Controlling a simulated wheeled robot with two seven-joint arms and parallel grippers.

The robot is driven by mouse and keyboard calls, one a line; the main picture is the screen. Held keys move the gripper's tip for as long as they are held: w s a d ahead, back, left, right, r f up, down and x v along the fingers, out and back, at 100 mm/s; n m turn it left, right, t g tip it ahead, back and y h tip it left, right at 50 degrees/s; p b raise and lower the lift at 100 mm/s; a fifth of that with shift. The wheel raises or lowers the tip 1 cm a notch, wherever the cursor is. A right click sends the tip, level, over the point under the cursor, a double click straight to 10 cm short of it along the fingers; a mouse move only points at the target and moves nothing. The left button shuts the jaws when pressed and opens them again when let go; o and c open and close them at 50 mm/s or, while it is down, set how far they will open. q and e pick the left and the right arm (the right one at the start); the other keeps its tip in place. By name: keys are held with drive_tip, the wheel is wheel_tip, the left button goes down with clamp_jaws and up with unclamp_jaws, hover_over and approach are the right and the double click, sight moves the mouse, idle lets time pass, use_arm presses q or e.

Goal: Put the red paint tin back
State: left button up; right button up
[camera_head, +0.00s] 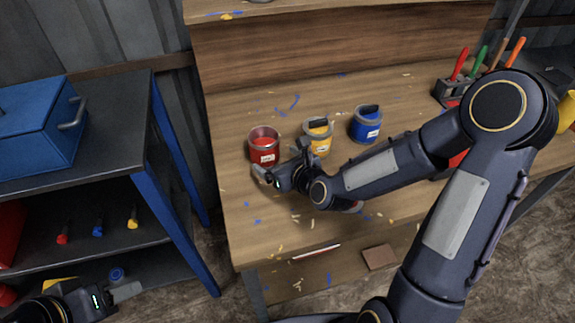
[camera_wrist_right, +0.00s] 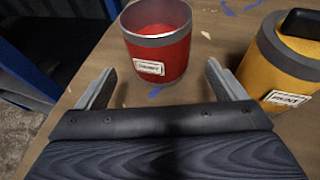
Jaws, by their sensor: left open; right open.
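The red paint tin (camera_head: 264,148) stands upright on the wooden workbench (camera_head: 240,210), at the left of a row of tins. Its top is open and shows red inside. My right gripper (camera_head: 262,176) is open, low over the bench just in front of the red tin. In the right wrist view the red tin (camera_wrist_right: 158,45) stands ahead of the two spread fingers (camera_wrist_right: 158,85), a little beyond their tips, and nothing is between them. My left gripper (camera_head: 125,291) is open and empty at the lower left, by the dark shelf unit.
A yellow tin (camera_head: 319,137) and a blue tin (camera_head: 366,125) stand to the right of the red one; the yellow tin is close to my right finger. A tool holder (camera_head: 450,92) stands at the back right. A blue box (camera_head: 35,125) sits on the left shelf unit (camera_head: 120,115).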

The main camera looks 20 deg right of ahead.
drive_tip(key=v, duration=0.5)
drive_tip(key=shift+s+d+r+n, duration=0.1)
drive_tip(key=shift+s+n, duration=0.05)
drive_tip(key=shift+n, duration=0.55)
drive_tip(key=s+n, duration=0.1)
drive_tip(key=n, duration=0.2)
drive_tip(key=s+d+r+n+g, duration=0.1)
drive_tip(key=n, duration=0.2)
drive_tip(key=s+d+n+g+h, duration=0.1)
drive_tip(key=s+n, duration=0.1)
drive_tip(key=shift+d+r+n, duration=0.15)
drive_tip(key=shift+r+n, duration=0.25)
drive_tip(key=s+d+r+n+g, duration=0.1)
drive_tip(key=s+n+g, duration=0.1)
drive_tip(key=s+n, duration=0.7)
drive_tip(key=s+d+r+n+g, duration=0.2)
drive_tip(key=s+n+g, duration=0.1)
drive_tip(key=s+n, duration=0.6)
drive_tip(key=n, duration=0.2)
drive_tip(key=shift+s+r+n+y, duration=0.15)
drive_tip(key=shift+r+n+y, duration=0.15)
wheel_tip(320, 180, up, 6)
drive_tip(key=p, duration=0.6)
drive_tip(key=shift+r, duration=0.15)
